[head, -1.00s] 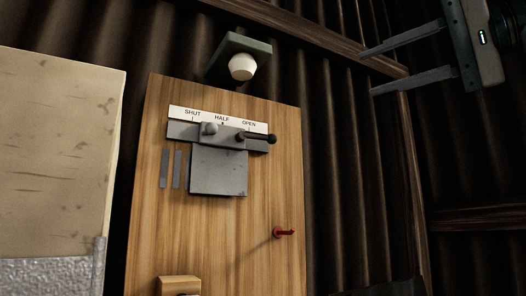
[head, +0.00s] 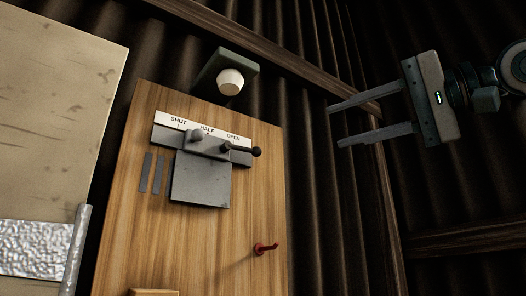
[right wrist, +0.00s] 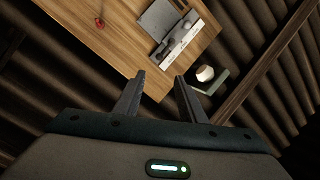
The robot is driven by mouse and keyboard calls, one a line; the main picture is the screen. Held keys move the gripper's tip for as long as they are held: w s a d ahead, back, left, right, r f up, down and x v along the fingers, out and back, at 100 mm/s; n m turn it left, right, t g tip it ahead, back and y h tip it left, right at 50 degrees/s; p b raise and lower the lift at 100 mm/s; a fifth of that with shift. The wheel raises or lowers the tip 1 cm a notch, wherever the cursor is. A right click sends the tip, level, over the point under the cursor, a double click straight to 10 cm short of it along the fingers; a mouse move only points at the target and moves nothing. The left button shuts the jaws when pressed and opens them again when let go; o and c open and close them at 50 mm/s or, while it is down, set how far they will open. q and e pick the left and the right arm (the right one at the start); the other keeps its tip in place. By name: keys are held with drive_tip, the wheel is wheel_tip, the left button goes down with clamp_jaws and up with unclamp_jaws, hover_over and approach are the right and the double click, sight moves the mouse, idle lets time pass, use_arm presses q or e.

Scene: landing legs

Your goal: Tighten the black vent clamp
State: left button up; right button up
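The black vent clamp (head: 254,151) is a dark lever with a round knob, at the right end of the grey slide under the SHUT, HALF, OPEN label (head: 207,130). A pale knob (head: 196,136) sits on the slide near HALF, above a grey plate (head: 200,178). My right gripper (head: 332,125) is open and empty, to the right of the board and apart from the clamp. In the right wrist view its two fingers (right wrist: 160,78) stand apart with the vent panel beyond them. My left gripper is not in view.
The wooden board (head: 215,250) carries a red hook (head: 265,248) at lower right. A white lamp (head: 230,82) on a bracket juts out above it. A pale panel (head: 50,120) stands at left. Corrugated wall and wooden beams lie behind. The space between gripper and board looks clear.

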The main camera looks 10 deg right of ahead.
sight(242, 149)
drive_tip(key=p+x, duration=0.5)
drive_tip(key=x, duration=1.2)
drive_tip(key=shift+w+a+p, duration=0.25)
drive_tip(key=shift+w+p, duration=0.05)
drive_tip(key=shift+p, duration=0.05)
drive_tip(key=shift+f, duration=0.1)
clamp_jaws()
